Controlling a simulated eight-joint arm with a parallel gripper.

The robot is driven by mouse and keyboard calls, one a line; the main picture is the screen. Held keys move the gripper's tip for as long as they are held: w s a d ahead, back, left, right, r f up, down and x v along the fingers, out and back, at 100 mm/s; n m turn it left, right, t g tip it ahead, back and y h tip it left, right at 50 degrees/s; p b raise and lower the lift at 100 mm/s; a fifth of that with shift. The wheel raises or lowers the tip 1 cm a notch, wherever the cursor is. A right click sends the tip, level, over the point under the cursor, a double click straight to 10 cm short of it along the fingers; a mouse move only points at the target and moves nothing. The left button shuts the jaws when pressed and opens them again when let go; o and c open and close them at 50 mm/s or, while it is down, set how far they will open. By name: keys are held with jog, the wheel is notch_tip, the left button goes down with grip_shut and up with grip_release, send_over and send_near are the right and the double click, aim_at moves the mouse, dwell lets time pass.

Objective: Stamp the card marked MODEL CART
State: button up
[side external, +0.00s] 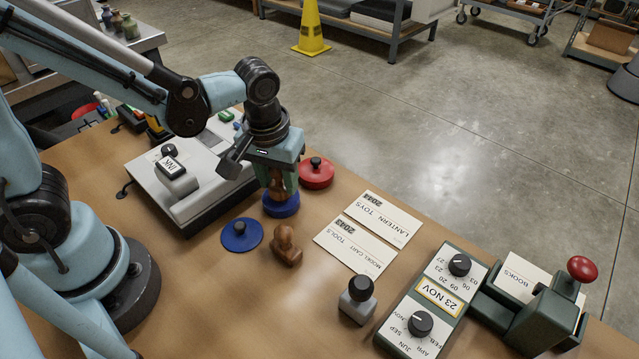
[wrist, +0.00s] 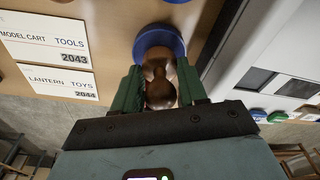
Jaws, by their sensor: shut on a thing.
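My gripper (side external: 276,190) is shut on a brown wooden stamp (wrist: 160,82), which it holds at the round blue ink pad (side external: 282,209). I cannot tell whether the stamp's foot touches the pad. In the wrist view the green fingers stand on both sides of the stamp, and the pad's blue rim (wrist: 158,32) shows beyond it. The card marked MODEL CART, TOOLS, 2043 (side external: 350,246) lies flat on the table, to the right of the pad in the side view. It also shows in the wrist view (wrist: 40,52).
A LANTERN TOYS card (side external: 385,219) lies beside the MODEL CART card. A blue knobbed lid (side external: 241,235), another wooden stamp (side external: 286,247), a red knobbed disc (side external: 317,174) and a black-knobbed grey stamp (side external: 357,299) stand nearby. A dated green device (side external: 435,300) is at the right.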

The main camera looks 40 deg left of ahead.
jog(key=shift+f, duration=0.55)
dwell(1.3)
jog(key=shift+r, duration=3.55)
jog(key=shift+d, duration=0.1)
jog(key=w+d+f, duration=0.2)
jog(key=w+d, duration=0.1)
jog(key=d, duration=1.6)
jog(key=shift+w+a+f, duration=0.1)
jog(key=shift+a+f, duration=0.05)
jog(key=shift+f, duration=1.3)
jog(key=shift+w+a+f, duration=0.1)
jog(key=shift+a+f, duration=0.05)
jog(key=shift+f, duration=1.3)
jog(key=shift+f, duration=0.55)
